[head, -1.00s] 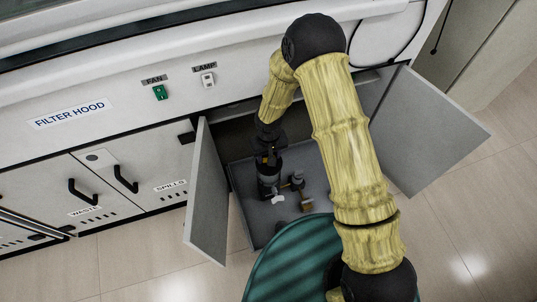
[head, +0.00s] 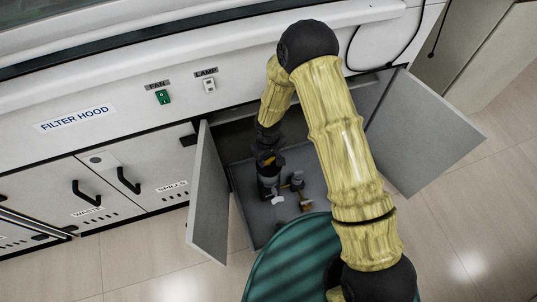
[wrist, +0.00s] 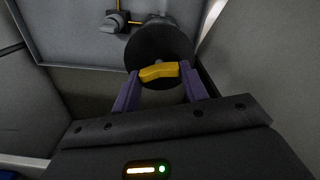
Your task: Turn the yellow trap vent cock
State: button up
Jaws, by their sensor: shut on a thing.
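The yellow trap vent cock (wrist: 158,72) is a short, slightly bent lever on top of a dark round trap body (wrist: 150,50). In the wrist view it lies crosswise between the two purple fingers of my gripper (wrist: 160,79), which is shut on it. In the head view my gripper (head: 267,156) reaches down into the open cabinet, over the dark trap (head: 267,182). A small bit of yellow (head: 280,161) shows beside the gripper there. The cock's pivot is mostly hidden.
The open cabinet has a left door (head: 208,200) and a right door (head: 425,135), both swung out. A grey tray (head: 262,218) holds the trap and a small valve fitting (head: 298,182) with brass parts. A green round surface (head: 290,260) is in front.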

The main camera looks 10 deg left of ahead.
jog(key=n+p, duration=0.3)
jog(key=n, duration=0.3)
jog(key=shift+r, duration=0.1)
jog(key=n+p, duration=0.1)
jog(key=n, duration=0.3)
jog(key=shift+n+p, duration=0.4)
jog(key=shift+s+n+p, duration=0.15)
jog(key=shift+n+p, duration=0.2)
jog(key=shift+n, duration=0.75)
jog(key=o, duration=1)
notch_tip(320, 180, up, 17)
jog(key=p, duration=0.4)
jog(key=shift+r, duration=0.1)
